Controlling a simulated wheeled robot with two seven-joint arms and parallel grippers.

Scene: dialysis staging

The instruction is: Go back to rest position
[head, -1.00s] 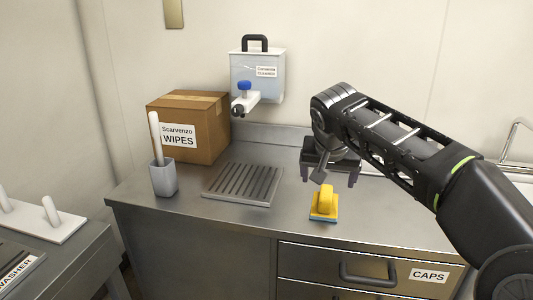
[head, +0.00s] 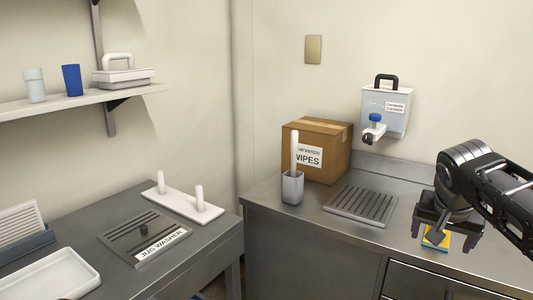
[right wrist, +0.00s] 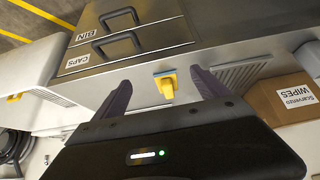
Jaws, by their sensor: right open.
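My right gripper (head: 446,235) is at the right of the head view, above the steel counter (head: 300,222). Its jaws are open and empty. A yellow-handled scrubber with a blue base (head: 437,238) sits on the counter below it, partly hidden by the gripper. In the right wrist view the scrubber (right wrist: 167,86) shows between and beyond the two open fingers (right wrist: 163,90), apart from them. My left gripper is not in view.
On the counter stand a grooved drain tray (head: 362,205), a grey cup with a white stick (head: 292,187) and a cardboard wipes box (head: 328,165). A cleaner dispenser (head: 385,110) hangs above. At left are the jug washer table (head: 215,250) and a wall shelf (head: 60,111).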

